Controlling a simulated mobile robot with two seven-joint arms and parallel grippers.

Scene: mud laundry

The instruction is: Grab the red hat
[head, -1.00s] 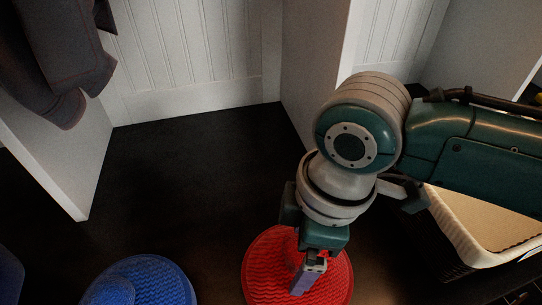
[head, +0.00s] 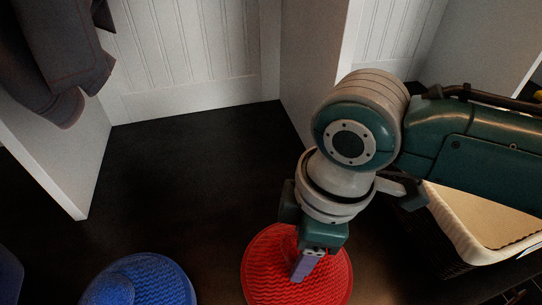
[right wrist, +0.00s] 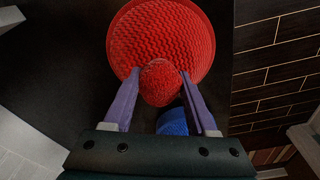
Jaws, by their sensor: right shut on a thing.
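The red hat (head: 262,270) has a wide round ribbed brim and lies on the dark bench surface at the bottom middle of the head view. My right gripper (head: 300,275) reaches down over it from above. In the right wrist view the red hat (right wrist: 160,30) shows its round crown between the two purple fingers. My right gripper (right wrist: 159,80) is shut on that crown, with one finger on each side. The hat's lower edge is cut off in the head view. My left gripper is not in view.
A blue hat (head: 155,280) lies to the left of the red one, with a gap between. A white-lined basket (head: 455,225) stands at the right. White partitions (head: 315,70) rise behind, and dark clothing hangs (head: 60,55) at upper left. The dark surface behind the hats is clear.

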